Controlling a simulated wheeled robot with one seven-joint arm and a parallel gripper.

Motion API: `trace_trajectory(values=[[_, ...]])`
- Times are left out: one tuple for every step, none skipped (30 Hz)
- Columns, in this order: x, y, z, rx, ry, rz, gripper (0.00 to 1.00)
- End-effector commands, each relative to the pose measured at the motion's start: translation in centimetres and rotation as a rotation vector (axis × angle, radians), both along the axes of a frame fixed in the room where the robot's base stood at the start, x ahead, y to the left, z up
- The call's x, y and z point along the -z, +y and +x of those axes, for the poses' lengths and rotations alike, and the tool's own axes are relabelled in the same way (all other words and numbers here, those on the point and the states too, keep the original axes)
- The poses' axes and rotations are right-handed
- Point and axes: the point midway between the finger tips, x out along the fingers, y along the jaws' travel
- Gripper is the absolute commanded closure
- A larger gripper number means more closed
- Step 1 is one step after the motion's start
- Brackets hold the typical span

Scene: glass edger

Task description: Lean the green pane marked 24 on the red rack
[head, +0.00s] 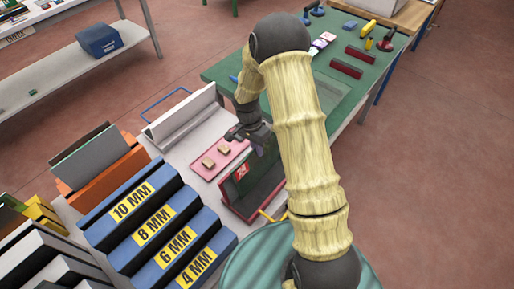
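A dark greenish pane (258,181) with a small red label stands near the middle of the bench, just below my gripper in the picture. The number on its label is too small to read. A red frame (265,206), which looks like the red rack, runs along the pane's lower edge; I cannot tell whether the pane leans on it. My gripper (238,133) is over the bench at the upper edge of this area, beside a pink tray. Its fingers are small and dark, and I cannot tell whether they hold anything. My arm hides part of the bench to the right.
The pink tray (206,172) holds two tan blocks. Blue stepped blocks (113,230) marked 10, 8, 6 and 4 MM stand at front left. An orange rack (108,181) holds grey panes. A green table (224,71) with tools and red bars is behind.

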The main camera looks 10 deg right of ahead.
Motion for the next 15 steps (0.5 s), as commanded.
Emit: trace_trajectory(values=[[-0.06, 0.04, 0.07, 0.000, -0.003, 0.001, 0.83], [-0.06, 0.06, 0.08, 0.000, -0.003, 0.001, 0.77], [-0.06, 0.09, 0.11, 0.000, -0.004, 0.002, 0.69], [-0.05, 0.12, 0.14, -0.001, -0.004, 0.002, 0.69], [-0.05, 0.16, 0.17, -0.001, -0.005, 0.003, 0.69], [-0.05, 0.20, 0.21, -0.001, -0.007, 0.003, 0.69], [-0.05, 0.24, 0.23, -0.002, -0.008, 0.004, 0.69], [-0.05, 0.27, 0.26, -0.002, -0.009, 0.005, 0.69], [-0.05, 0.31, 0.29, -0.002, -0.010, 0.005, 0.69], [-0.06, 0.34, 0.31, -0.004, -0.010, 0.005, 0.69], [-0.06, 0.36, 0.32, -0.004, -0.011, 0.005, 0.69], [-0.07, 0.39, 0.34, -0.004, -0.011, 0.005, 0.69], [-0.07, 0.41, 0.36, -0.004, -0.012, 0.006, 0.69], [-0.07, 0.43, 0.37, -0.004, -0.012, 0.006, 0.69], [-0.01, 0.46, 0.34, -0.004, -0.011, 0.007, 0.69]])
